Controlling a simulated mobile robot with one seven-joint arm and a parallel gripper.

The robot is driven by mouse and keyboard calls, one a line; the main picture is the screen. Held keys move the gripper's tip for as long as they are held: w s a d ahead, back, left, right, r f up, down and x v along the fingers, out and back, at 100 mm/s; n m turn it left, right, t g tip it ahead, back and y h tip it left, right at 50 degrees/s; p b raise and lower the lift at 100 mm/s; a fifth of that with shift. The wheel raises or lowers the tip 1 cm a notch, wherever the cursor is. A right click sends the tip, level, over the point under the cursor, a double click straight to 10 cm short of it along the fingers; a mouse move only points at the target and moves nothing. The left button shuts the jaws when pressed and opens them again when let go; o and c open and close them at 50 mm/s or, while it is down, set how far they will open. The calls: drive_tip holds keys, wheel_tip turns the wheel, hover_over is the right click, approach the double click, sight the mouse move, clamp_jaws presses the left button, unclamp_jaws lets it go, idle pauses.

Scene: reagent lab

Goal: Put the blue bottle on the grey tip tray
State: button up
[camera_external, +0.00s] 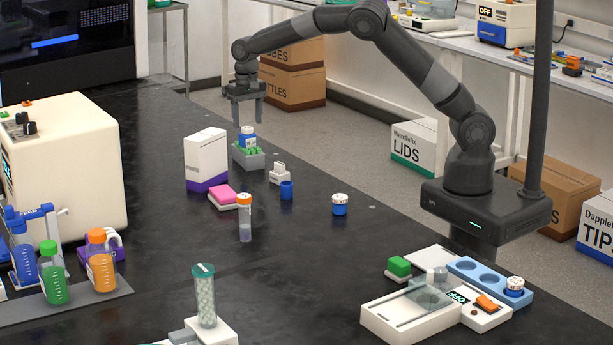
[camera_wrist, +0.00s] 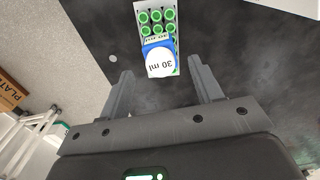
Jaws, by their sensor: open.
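The bottle's base is hidden in the wrist view.
A white and purple box (camera_external: 206,158) stands left of the tray. A small white holder (camera_external: 281,173), a blue cup (camera_external: 287,190), a pink block (camera_external: 222,194) and another blue bottle (camera_external: 340,205) stand nearer. The black bench (camera_external: 165,110) is clear behind the box.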

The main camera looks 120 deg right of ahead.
sight(248, 128)
wheel_tip(248, 128, up, 6)
drive_tip(key=shift+a+f, duration=0.1)
drive_tip(key=a+r+n+t, duration=0.1)
drive_tip(key=a+r+n, duration=0.25)
drive_tip(key=a, duration=0.55)
drive_tip(key=s+a+r+n+t, duration=0.15)
drive_tip(key=a+r, duration=0.35)
drive_tip(key=a, duration=0.5)
drive_tip(key=a+r+n, duration=0.3)
drive_tip(key=a+r, duration=0.1)
drive_tip(key=a, duration=0.5)
drive_tip(key=s+a+f+n+t, duration=0.1)
drive_tip(key=s+a+n, duration=0.4)
drive_tip(key=s+a, duration=0.3)
drive_tip(key=s+a+f+n+t, duration=0.2)
drive_tip(key=s+a+n, duration=0.3)
drive_tip(key=s+a, duration=0.4)
drive_tip(key=a, duration=0.5)
drive_tip(key=shift+a, duration=0.35)
